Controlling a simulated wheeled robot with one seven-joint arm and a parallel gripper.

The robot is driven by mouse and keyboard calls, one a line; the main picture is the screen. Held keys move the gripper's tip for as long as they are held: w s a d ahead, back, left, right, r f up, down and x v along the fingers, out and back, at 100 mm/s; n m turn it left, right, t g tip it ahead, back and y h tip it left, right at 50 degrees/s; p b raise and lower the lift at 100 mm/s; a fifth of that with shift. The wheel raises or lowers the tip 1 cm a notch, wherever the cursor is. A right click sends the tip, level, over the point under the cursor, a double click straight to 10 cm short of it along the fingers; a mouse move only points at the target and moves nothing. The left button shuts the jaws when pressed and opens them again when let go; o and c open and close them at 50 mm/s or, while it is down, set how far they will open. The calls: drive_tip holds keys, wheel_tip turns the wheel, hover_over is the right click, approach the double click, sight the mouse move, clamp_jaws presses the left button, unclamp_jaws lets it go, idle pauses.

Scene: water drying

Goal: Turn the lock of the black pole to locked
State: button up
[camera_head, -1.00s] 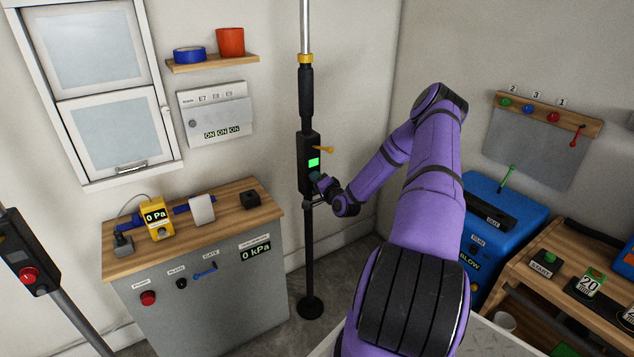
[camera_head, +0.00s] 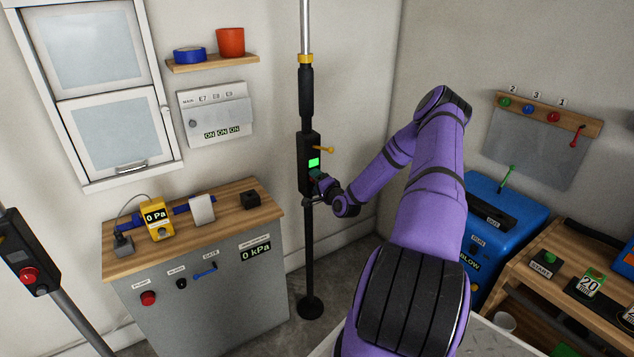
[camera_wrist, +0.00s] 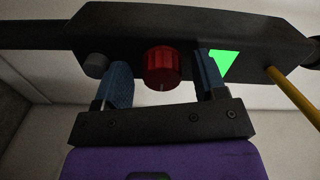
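The black pole (camera_head: 308,255) stands upright against the wall in the head view, with a black control box (camera_head: 304,150) partway up. The box has a lit green panel (camera_head: 313,162) and a yellow lever (camera_head: 325,150) sticking out to the right. In the wrist view, the box shows a red knob (camera_wrist: 162,68), the green panel (camera_wrist: 224,65) and the yellow lever (camera_wrist: 292,95). My gripper (camera_wrist: 164,82) is open, with one blue finger on each side of the red knob. Small gaps show between fingers and knob. In the head view, my gripper (camera_head: 317,185) hides the knob.
A grey cabinet with a wooden top (camera_head: 185,235) stands left of the pole. A second pole with a red knob (camera_head: 28,276) leans at the far left. A blue machine (camera_head: 500,225) and a wooden rack (camera_head: 545,275) stand at the right.

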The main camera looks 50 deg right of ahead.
drive_tip(key=v, duration=1)
drive_tip(key=shift+s, duration=0.35)
drive_tip(key=shift+a, duration=0.15)
